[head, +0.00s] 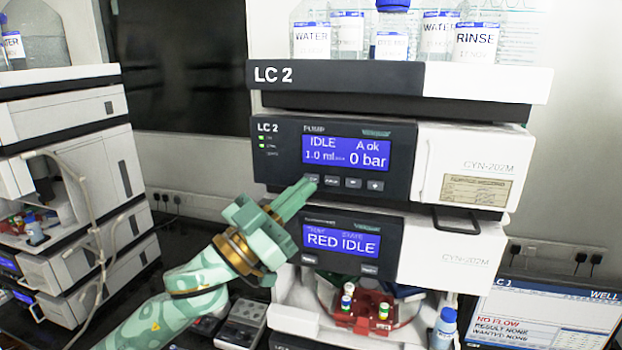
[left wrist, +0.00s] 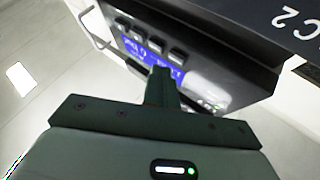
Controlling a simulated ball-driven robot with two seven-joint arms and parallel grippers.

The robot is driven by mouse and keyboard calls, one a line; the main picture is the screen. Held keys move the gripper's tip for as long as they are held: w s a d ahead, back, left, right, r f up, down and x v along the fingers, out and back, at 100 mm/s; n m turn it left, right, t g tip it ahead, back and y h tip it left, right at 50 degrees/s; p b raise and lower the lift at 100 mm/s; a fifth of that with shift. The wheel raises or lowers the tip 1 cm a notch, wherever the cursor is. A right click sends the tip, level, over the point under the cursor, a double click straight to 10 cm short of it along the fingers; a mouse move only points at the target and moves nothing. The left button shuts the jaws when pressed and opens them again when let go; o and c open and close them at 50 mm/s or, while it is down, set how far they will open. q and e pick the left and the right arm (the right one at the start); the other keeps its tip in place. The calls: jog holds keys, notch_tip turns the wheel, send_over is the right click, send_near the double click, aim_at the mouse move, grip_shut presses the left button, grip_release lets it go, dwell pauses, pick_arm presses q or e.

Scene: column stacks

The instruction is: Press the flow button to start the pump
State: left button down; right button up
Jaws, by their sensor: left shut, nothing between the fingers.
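The pump module (head: 285,160) of the LC 2 stack has a blue screen (head: 346,153) reading IDLE, 1.0 ml, A ok and 0 bar. A row of small dark buttons (head: 353,183) runs below the screen; it also shows in the left wrist view (left wrist: 156,46). Their labels are too small to read surely. My left gripper (head: 308,183) is shut and empty, its fingertips at the leftmost button (head: 313,178), which they partly cover. Whether they touch it, I cannot tell. The left wrist view shows the shut fingers (left wrist: 160,74) in front of the panel. My right gripper is in neither view.
Below the pump is a module with a RED IDLE screen (head: 341,240), above a red vial rack (head: 362,312). Labelled bottles (head: 476,40) stand on top. A monitor (head: 545,310) at right reads NO FLOW. Another stack (head: 75,170) stands at left.

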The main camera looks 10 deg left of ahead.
pick_arm(q)
jog(key=shift+w, duration=0.1)
dwell(0.4)
jog(key=shift+w, duration=0.35)
jog(key=shift+w+p, duration=0.35)
jog(key=shift+w, duration=0.05)
dwell(0.6)
jog(key=shift+s, duration=0.1)
jog(key=shift+s+p, duration=0.35)
jog(key=shift+s, duration=0.4)
jog(key=s+p, duration=0.1)
jog(key=s, duration=0.4)
jog(key=shift+a, duration=0.1)
